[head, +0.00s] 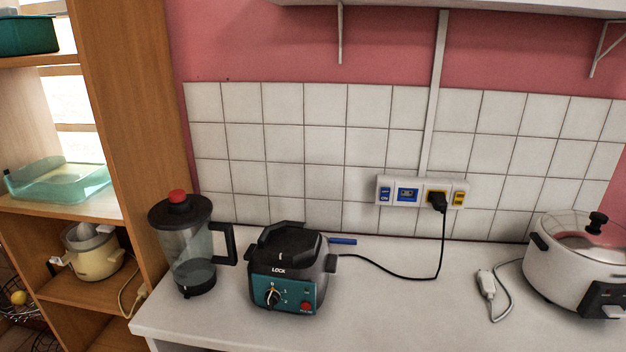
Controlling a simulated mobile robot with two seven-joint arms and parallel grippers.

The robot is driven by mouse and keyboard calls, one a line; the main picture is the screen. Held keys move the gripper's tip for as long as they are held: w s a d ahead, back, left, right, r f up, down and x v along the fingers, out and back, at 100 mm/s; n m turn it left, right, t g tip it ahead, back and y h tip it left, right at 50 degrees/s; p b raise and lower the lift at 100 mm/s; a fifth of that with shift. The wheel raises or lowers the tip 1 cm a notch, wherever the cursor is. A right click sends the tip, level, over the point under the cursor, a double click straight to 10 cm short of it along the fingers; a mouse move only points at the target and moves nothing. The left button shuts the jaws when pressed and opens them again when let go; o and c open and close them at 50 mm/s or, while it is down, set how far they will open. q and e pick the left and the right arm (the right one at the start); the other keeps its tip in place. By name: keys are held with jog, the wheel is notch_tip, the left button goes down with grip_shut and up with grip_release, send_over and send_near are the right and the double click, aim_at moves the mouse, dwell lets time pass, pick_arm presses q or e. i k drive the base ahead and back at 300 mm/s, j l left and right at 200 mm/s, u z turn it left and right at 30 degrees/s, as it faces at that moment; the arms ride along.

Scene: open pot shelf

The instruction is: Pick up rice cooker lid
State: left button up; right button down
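The rice cooker (568,277) stands at the right end of the white counter, cut off by the right edge of the head view. It is white with a dark control panel low on its front. Its glass lid (570,232) sits on top, with a black knob (597,222) standing up from it. The right part of the lid is out of the picture. Neither of my grippers shows in this view.
The white counter (400,314) is clear in the middle. A blender base (286,278) and a jug (193,255) stand left. A black cord runs to the wall socket; a white plug (486,283) lies left of the cooker. A wooden shelf (128,120) is far left.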

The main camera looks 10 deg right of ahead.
aim_at(593, 236)
jog(key=z, duration=1.8)
jog(key=i+l, duration=0.15)
jog(key=l, duration=0.25)
jog(key=i+l+u, duration=0.1)
jog(key=l, duration=0.3)
